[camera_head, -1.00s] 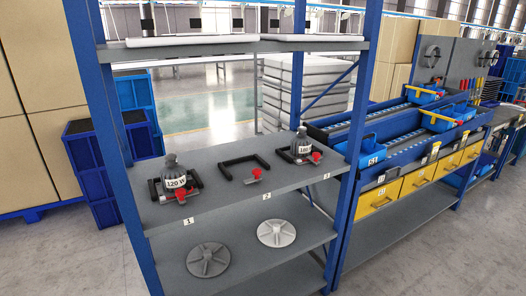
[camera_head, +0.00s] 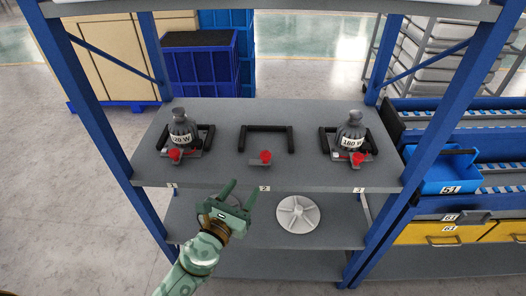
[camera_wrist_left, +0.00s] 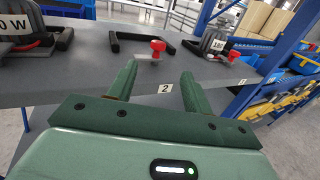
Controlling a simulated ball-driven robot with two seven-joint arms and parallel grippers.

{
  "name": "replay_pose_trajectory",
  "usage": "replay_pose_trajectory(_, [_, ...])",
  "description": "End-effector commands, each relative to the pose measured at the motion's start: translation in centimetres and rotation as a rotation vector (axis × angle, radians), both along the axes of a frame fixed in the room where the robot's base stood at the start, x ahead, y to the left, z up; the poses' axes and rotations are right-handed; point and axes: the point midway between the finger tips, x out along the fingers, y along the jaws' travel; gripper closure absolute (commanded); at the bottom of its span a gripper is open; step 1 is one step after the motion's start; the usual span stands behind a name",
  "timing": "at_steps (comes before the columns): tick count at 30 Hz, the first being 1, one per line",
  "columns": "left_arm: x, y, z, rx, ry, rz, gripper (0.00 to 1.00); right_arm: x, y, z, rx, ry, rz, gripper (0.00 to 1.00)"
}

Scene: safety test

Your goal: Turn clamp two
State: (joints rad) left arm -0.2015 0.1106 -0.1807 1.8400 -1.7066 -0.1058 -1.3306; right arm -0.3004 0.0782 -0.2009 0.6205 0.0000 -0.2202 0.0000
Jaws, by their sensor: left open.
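Clamp two (camera_head: 265,157) has a red knob in front of a black U-shaped frame (camera_head: 266,128), above the label 2 on the upper shelf board. No bottle stands in it. In the left wrist view its red knob (camera_wrist_left: 157,46) stands just beyond the fingers. My left gripper (camera_head: 240,190) is open and empty, in front of the shelf edge near label 2, apart from the knob. It also shows in the left wrist view (camera_wrist_left: 160,78). My right gripper is not in view.
Clamp one (camera_head: 175,154) and clamp three (camera_head: 358,159) each sit by a grey labelled bottle, left and right. A grey disc (camera_head: 298,215) lies on the lower shelf. Blue posts (camera_head: 395,130) flank the shelf. A blue bin (camera_head: 447,170) stands at right.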

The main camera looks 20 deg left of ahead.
Motion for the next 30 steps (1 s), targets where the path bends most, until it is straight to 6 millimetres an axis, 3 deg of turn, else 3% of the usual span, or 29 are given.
replay_pose_trajectory(7, [5.3, -0.6, 0.1, -0.003, -0.001, 0.002, 0.50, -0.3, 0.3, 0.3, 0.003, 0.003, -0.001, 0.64])
replay_pose_trajectory(12, [9.7, -1.1, -0.2, -0.005, 0.002, 0.002, 0.50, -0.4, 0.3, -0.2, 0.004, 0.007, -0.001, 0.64])
replay_pose_trajectory(18, [13.5, -1.5, -0.4, -0.005, 0.004, 0.001, 0.50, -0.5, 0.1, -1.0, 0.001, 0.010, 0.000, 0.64])
replay_pose_trajectory(24, [15.2, -1.7, -0.3, -0.006, 0.005, 0.001, 0.50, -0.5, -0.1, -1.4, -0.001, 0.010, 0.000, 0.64])
replay_pose_trajectory(30, [15.4, -1.7, -0.2, -0.006, 0.005, 0.001, 0.50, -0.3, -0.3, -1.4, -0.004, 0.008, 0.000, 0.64])
